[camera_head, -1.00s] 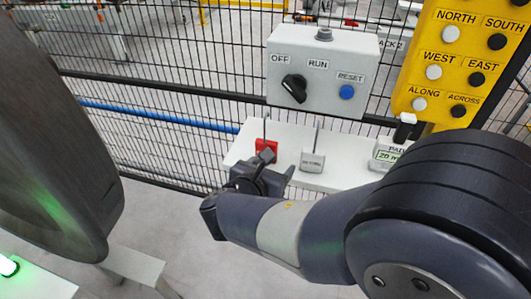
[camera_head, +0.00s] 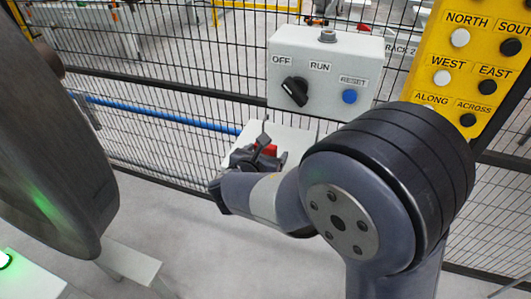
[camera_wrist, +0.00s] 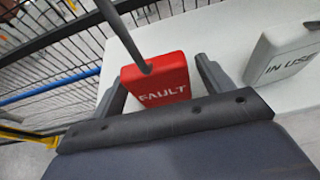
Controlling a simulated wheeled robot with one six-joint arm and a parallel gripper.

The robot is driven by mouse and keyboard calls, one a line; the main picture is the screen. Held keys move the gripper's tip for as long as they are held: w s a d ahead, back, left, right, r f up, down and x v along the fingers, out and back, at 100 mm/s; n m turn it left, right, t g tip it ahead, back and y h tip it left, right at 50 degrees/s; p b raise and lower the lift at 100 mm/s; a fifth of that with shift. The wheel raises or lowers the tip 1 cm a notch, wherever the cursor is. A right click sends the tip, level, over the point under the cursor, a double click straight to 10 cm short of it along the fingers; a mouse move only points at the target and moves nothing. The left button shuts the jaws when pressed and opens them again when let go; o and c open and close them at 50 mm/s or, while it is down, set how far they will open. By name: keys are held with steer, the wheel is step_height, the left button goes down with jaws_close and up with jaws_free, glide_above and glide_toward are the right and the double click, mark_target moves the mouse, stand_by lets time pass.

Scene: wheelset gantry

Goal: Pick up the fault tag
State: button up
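The red fault tag (camera_wrist: 158,80), lettered FAULT, stands on the white shelf (camera_wrist: 240,40) with a grey rod rising from its top. My gripper (camera_wrist: 161,70) is open, with one finger on each side of the tag. A small gap shows at the right finger; the left finger is very close to the tag's edge, and I cannot tell if it touches. In the head view, my gripper (camera_head: 264,152) is at the shelf and partly hides the red tag (camera_head: 270,150).
A pale IN USE tag (camera_wrist: 285,52) stands on the shelf to the right. Behind is a mesh fence (camera_head: 180,100) with a grey switch box (camera_head: 325,70) and a yellow label board (camera_head: 470,55). A large dark wheel (camera_head: 45,150) is at the left.

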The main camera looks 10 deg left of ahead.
steer(key=c, duration=1)
steer(key=shift+o, duration=0.2)
